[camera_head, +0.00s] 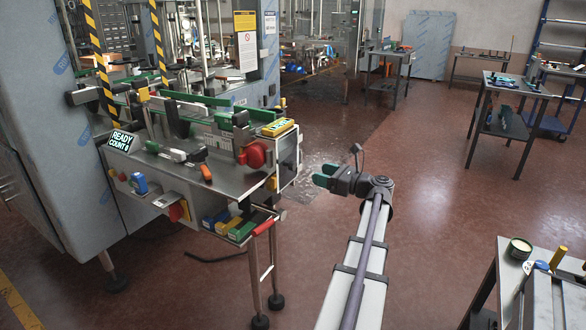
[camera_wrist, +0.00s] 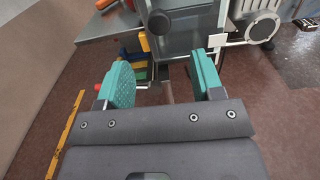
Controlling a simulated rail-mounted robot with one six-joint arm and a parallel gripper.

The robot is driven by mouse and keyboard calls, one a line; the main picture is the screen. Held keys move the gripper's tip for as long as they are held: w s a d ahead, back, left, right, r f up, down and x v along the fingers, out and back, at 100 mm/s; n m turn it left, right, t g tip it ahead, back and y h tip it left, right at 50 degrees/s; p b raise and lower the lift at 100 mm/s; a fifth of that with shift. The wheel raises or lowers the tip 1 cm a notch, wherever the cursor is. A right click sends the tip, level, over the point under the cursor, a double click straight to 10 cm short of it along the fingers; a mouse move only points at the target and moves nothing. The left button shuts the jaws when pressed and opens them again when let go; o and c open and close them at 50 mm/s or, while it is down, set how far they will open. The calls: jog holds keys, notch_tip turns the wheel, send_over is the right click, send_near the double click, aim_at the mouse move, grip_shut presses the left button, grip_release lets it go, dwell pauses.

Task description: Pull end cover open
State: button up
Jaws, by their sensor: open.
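The end cover appears to be the grey panel (camera_head: 289,160) on the right end of the filler's bench, seen nearly edge-on in the head view. In the wrist view a grey panel (camera_wrist: 185,33) lies ahead, and it looks closed. A dark round knob (camera_wrist: 158,21) stands in front of it; I cannot tell whether it belongs to the cover. My gripper (camera_head: 322,175), with green finger pads, is to the right of the bench end and apart from it. In the wrist view my gripper (camera_wrist: 162,72) is open with nothing held between the pads.
The steel bench top (camera_head: 190,175) carries a red knob (camera_head: 255,154) and a yellow-topped box (camera_head: 279,127). A side table (camera_head: 500,262) is at lower right. Floor right of my gripper is clear.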

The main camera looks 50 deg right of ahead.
aim_at(295, 166)
jog(key=w, duration=0.3)
jog(key=w+a, duration=0.1)
jog(key=w, duration=0.7)
jog(key=shift+a, duration=0.15)
jog(key=shift+s, duration=0.1)
jog(key=shift+c, duration=0.4)
grip_shut()
